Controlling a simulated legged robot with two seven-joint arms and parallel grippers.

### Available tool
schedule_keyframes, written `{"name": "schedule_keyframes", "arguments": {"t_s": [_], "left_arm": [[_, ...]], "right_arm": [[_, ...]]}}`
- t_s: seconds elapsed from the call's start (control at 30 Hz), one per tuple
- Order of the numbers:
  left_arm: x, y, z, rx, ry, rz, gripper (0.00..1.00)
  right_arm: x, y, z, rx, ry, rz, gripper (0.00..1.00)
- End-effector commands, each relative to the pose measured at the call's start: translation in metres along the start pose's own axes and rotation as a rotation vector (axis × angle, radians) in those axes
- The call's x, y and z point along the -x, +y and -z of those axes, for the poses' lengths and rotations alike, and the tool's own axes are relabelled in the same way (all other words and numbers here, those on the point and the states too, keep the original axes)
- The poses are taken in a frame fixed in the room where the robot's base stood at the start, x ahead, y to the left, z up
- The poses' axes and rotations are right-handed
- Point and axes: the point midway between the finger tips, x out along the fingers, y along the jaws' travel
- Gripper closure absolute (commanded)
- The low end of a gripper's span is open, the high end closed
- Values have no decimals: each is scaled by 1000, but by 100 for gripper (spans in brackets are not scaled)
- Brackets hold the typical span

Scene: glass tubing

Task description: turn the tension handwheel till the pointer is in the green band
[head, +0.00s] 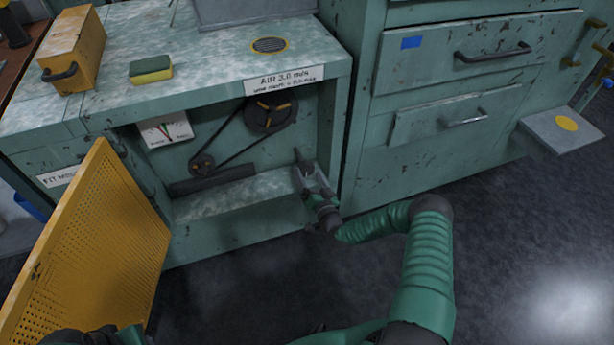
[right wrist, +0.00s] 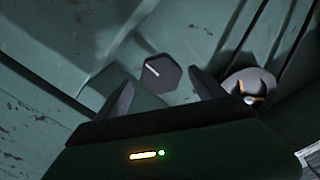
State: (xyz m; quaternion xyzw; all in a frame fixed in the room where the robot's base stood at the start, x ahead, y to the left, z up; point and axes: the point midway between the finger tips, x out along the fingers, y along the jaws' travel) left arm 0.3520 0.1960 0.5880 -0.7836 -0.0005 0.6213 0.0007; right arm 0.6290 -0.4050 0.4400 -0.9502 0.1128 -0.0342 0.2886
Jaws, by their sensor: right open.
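The tension handwheel (right wrist: 160,73) shows in the right wrist view as a small dark faceted knob with a white line, beyond and between my fingertips. In the head view it seems to be the small dark piece (head: 298,155) at the right inside the open cabinet. My right gripper (head: 313,178) is open just in front of it, apart from it as far as I can tell; its fingers also show in the right wrist view (right wrist: 163,95). The gauge (head: 165,130) is a white plate with coloured bands and a thin pointer; the pointer's exact band is too small to tell.
A belt runs between a small pulley (head: 202,164) and a large pulley (head: 270,113) inside the cabinet. The yellow perforated door (head: 95,245) stands open at the left. A drawer unit (head: 450,100) stands at the right. A sponge (head: 150,69) lies on the worktop.

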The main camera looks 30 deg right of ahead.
Motion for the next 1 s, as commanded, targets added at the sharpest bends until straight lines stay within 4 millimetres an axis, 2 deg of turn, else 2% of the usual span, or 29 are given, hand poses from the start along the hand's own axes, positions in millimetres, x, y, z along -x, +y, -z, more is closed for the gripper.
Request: {"name": "schedule_keyframes", "arguments": {"t_s": [0.03, 0.2, 0.47, 0.93, 1.0], "left_arm": [[-8, 0, -2, 0, 0, 0, 64], [-12, 0, -3, 0, 0, 0, 64], [-12, 0, -3, 0, 0, 0, 64], [-12, 0, -3, 0, 0, 0, 64], [-12, 0, -3, 0, 0, 0, 64]], "right_arm": [[-9, 2, -3, 2, 2, 1, 21], [-27, 1, -1, 0, 0, 0, 21], [-29, 0, 0, -1, -1, 0, 21], [-28, 1, 0, 0, -1, -1, 81], [-28, 1, 0, 0, -1, -2, 83]]}}
